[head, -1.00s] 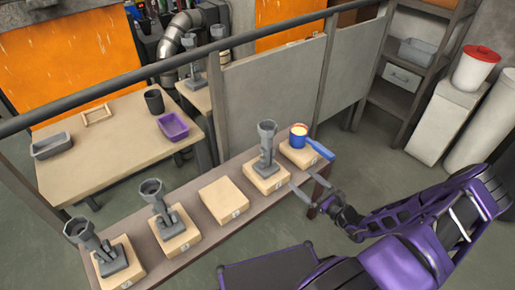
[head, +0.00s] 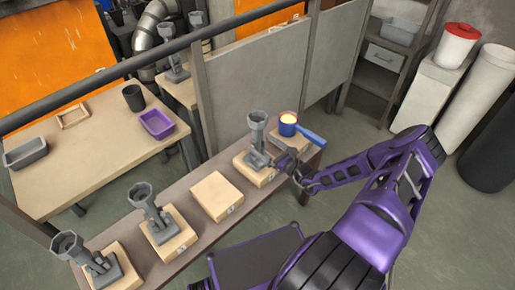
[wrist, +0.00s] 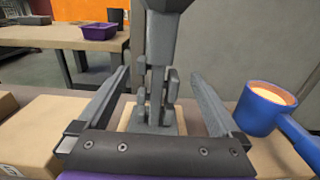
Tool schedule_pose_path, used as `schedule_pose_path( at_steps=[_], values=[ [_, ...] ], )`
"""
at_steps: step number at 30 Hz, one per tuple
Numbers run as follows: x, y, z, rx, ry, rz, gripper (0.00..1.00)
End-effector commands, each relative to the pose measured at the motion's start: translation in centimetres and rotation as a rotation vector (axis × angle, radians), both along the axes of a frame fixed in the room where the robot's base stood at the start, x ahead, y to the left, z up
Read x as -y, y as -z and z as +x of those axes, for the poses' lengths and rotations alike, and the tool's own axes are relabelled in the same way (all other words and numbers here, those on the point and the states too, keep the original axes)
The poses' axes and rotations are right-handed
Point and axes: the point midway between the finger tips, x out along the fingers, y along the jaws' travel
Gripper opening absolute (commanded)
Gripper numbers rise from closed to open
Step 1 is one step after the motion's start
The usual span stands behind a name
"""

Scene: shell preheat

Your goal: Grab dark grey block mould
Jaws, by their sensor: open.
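Several dark grey block moulds with funnel tops stand on wooden blocks along a narrow bench. The mould (head: 256,140) nearest my gripper stands upright on its block (head: 247,165), second from the right end. In the wrist view this mould (wrist: 155,75) rises between my two fingers, its top cut off by the frame edge. My gripper (wrist: 158,90) is open, with one finger on each side of the mould and visible gaps. In the head view my gripper (head: 285,160) is beside the mould's right side. Two more moulds (head: 150,212) (head: 88,260) stand at the left.
A blue ladle (head: 288,125) with glowing contents sits on the rightmost block, close to my right finger. An empty block (head: 217,196) lies left of the mould. A grey partition (head: 240,90) stands behind the bench.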

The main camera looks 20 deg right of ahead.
Motion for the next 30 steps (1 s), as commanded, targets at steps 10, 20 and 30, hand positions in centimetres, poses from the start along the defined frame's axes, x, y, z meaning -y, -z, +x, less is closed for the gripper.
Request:
schedule_pose_path(
  at_steps=[10, 20, 30],
  values=[
    [-1.1, 0.0, 2.3, 0.001, -0.001, 0.000, 1.00],
    [-2.6, 0.0, 5.7, 0.000, 0.000, -0.001, 1.00],
    [-2.5, -0.1, 5.7, 0.000, 0.001, -0.001, 0.66]
  ],
)
